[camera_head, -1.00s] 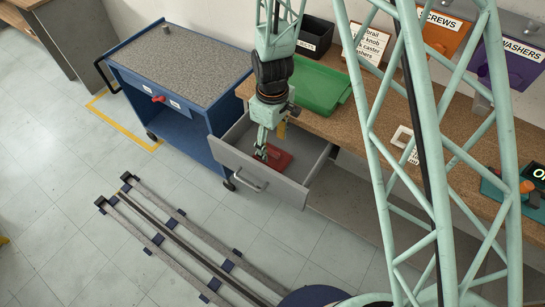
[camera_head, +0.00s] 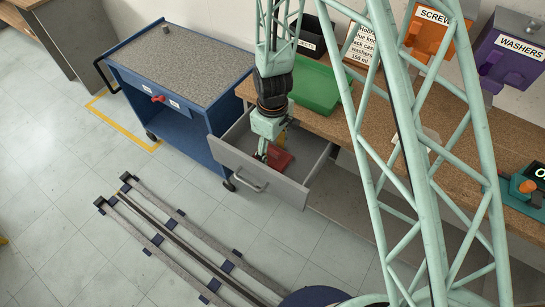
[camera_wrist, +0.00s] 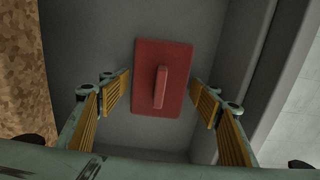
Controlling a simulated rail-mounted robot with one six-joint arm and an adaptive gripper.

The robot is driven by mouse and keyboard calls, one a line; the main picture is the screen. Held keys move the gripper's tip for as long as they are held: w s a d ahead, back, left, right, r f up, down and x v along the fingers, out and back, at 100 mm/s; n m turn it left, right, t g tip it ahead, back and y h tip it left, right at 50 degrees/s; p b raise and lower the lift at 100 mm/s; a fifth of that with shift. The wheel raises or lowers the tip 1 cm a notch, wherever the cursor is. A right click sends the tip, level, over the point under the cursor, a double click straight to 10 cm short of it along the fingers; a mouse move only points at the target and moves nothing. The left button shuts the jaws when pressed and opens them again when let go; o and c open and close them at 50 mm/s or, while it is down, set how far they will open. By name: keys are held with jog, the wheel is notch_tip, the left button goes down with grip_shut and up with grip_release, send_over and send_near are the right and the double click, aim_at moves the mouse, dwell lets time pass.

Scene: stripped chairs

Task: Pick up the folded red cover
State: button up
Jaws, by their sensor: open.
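The red cover (camera_wrist: 181,77) lies flat on the grey floor of an open drawer (camera_head: 238,170). In the wrist view it is a red rectangle with a raised bar (camera_wrist: 160,87) along its middle. In the head view the red cover (camera_head: 279,159) is partly hidden by my gripper (camera_head: 264,152). My gripper (camera_wrist: 163,97) is open and empty. Its yellow-padded fingers stand on the left and right of the cover in the wrist view, apart from it. The exact height above the cover is hard to tell.
The drawer walls rise close around my gripper. A wooden workbench (camera_head: 400,100) with a green tray (camera_head: 316,88) adjoins the drawer. A blue cart (camera_head: 185,75) stands at left. Rails (camera_head: 172,235) lie on the floor in front.

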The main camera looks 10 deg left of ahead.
aim_at(273, 151)
jog(key=shift+c, duration=0.9)
jog(key=c, duration=0.5)
jog(key=shift+o, duration=0.2)
jog(key=shift+r, duration=0.15)
jog(key=shift+r+p, duration=0.55)
jog(key=shift+r, duration=4.3)
